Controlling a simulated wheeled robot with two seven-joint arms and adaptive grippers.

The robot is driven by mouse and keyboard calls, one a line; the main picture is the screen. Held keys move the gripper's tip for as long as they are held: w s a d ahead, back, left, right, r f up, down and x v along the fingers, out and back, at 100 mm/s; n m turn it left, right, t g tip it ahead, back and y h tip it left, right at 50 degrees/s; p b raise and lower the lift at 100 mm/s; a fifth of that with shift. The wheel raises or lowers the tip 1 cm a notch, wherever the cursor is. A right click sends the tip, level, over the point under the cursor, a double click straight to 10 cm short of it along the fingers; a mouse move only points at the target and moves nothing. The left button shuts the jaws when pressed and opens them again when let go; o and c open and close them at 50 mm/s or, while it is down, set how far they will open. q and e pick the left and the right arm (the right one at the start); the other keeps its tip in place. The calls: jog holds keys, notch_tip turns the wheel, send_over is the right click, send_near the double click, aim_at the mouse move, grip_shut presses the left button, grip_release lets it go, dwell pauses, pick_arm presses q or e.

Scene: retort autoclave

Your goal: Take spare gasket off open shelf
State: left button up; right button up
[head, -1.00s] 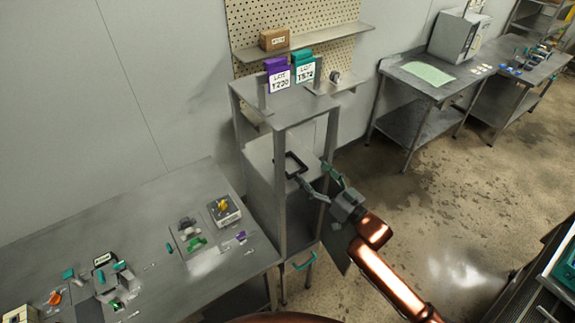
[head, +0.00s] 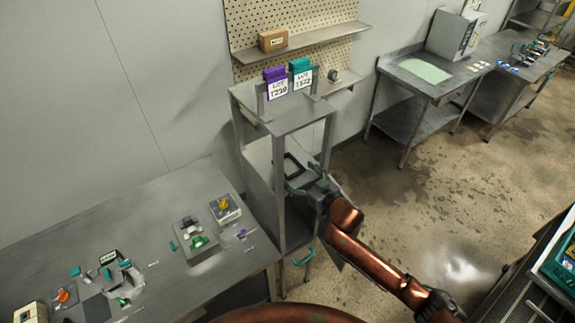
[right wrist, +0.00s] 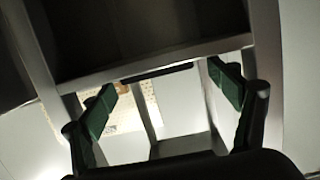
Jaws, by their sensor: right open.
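The spare gasket appears as a dark square frame (head: 287,167) on the open shelf (head: 261,158) inside the grey metal rack. My right gripper (head: 303,184) reaches in between the rack's posts at shelf height. Its fingers are spread close to the near side of the frame and partly cover it. In the right wrist view the two green finger pads (right wrist: 164,92) stand wide apart. A thin dark bar (right wrist: 157,72), likely the gasket's edge, shows between them. I cannot tell whether the fingers touch it. My left gripper is not in view.
Rack posts (head: 279,190) stand close to my right gripper. Purple (head: 277,85) and teal (head: 301,76) lot signs stand on the rack's top. A workbench (head: 140,225) with small parts lies left. Open floor (head: 400,200) lies right of the rack.

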aim_at(292, 171)
jog(key=shift+p+x, duration=0.4)
jog(key=shift+x, duration=1.55)
jog(key=shift+r, duration=0.2)
jog(key=shift+c, duration=0.3)
jog(key=c, duration=1.2)
jog(key=shift+r, duration=0.1)
